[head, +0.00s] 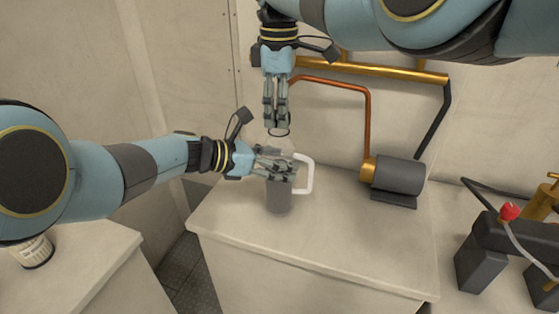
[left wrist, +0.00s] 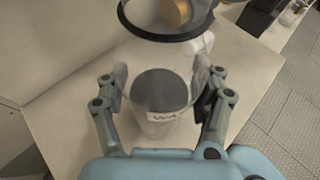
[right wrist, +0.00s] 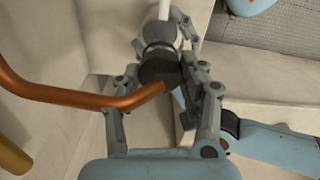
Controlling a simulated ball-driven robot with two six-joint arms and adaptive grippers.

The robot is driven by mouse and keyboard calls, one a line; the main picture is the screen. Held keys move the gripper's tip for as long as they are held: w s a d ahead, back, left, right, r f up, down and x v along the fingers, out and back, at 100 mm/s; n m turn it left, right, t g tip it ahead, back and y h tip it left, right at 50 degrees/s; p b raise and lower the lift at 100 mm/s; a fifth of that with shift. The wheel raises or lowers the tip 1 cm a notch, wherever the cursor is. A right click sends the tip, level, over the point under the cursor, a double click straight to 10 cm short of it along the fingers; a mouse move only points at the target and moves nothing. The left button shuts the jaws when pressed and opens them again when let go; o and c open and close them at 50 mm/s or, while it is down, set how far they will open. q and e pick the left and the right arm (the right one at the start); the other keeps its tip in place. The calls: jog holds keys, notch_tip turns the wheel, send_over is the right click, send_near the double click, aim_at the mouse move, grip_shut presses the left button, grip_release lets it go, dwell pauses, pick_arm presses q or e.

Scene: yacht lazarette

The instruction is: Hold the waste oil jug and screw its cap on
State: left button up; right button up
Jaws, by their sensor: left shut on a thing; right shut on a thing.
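In the left wrist view, the jug (left wrist: 160,90) sits between the fingers, with part of a lettered label showing. My right gripper (head: 277,130) points down above the jug, shut on the cap (head: 278,133), which shows as a dark-rimmed round at its fingertips. Cap and jug are apart. The right wrist view shows dark round shapes between the fingers, hard to tell apart.
A copper pipe (head: 335,86) runs close beside my right gripper to a grey pump (head: 398,177) right of the jug. A brass pipe (head: 385,71) crosses the wall. A labelled container (head: 34,251) stands on the left counter. The worktop's front is clear.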

jog(key=shift+f, duration=0.55)
dwell(0.4)
pick_arm(q)
jog(key=o, duration=1)
jog(key=c, duration=1)
pick_arm(e)
jog(key=m, duration=0.5)
jog(key=shift+m, duration=0.4)
jog(key=m, duration=1.2)
jog(key=shift+f, duration=0.1)
pick_arm(q)
jog(key=shift+s, duration=0.1)
pick_arm(e)
jog(key=m, duration=0.7)
